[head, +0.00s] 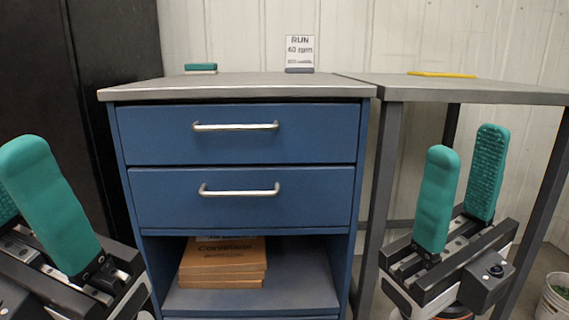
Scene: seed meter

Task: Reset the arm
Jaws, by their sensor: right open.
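My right gripper (460,185) shows at the lower right, in front of the grey table's legs. Its two teal fingers point up and stand apart with nothing between them, so it is open. My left gripper (22,215) is at the lower left edge. One teal finger shows in full and only a sliver of the other, which is cut off by the frame, so its opening is unclear. Neither gripper touches the furniture as far as I can see.
A blue cabinet (240,182) with two shut drawers stands ahead. Cardboard boxes (222,262) lie on its open shelf. On top are a teal-and-white block (200,69) and a RUN sign (300,50). A grey table (470,92) bears a yellow item (441,74). A bucket (555,300) is lower right.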

